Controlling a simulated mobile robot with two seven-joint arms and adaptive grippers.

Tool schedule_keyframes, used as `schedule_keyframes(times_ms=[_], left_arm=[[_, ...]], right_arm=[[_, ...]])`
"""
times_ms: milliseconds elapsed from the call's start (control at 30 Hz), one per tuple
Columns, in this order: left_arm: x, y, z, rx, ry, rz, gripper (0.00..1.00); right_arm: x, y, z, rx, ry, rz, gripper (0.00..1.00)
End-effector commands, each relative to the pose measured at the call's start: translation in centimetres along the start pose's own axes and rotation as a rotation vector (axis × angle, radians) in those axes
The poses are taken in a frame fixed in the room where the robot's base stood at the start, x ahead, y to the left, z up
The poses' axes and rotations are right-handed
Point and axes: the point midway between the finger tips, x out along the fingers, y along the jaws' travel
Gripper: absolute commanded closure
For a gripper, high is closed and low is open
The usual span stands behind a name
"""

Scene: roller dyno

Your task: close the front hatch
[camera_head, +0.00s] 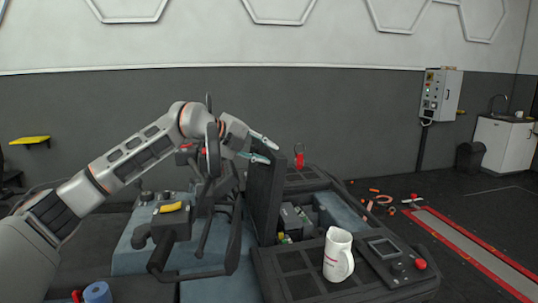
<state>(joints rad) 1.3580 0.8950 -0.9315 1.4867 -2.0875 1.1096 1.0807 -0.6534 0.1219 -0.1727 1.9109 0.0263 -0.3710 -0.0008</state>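The front hatch (265,198) is a dark panel standing upright, open, on the black console. Beside it on the right is an open compartment (294,222) with grey and coloured parts inside. My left arm comes in from the left, and my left gripper (270,150) is at the top edge of the hatch. Its two fingers are apart and nothing shows between them. I cannot tell whether they touch the hatch. My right gripper is not in view.
A white mug (338,254) stands on the console's front right, next to a control panel with a red button (420,264). A steering wheel (213,150) is close beside my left gripper. Loose orange parts (383,199) lie on the floor.

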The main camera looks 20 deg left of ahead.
Motion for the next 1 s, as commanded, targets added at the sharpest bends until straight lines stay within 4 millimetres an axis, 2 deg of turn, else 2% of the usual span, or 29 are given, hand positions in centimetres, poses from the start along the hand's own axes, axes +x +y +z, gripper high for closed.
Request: schedule_keyframes(times_ms=[1000], left_arm=[[-6.2, 0.5, 0.0, -0.002, 0.0, 0.007, 0.75]], right_arm=[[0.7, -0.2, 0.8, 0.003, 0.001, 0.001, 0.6]])
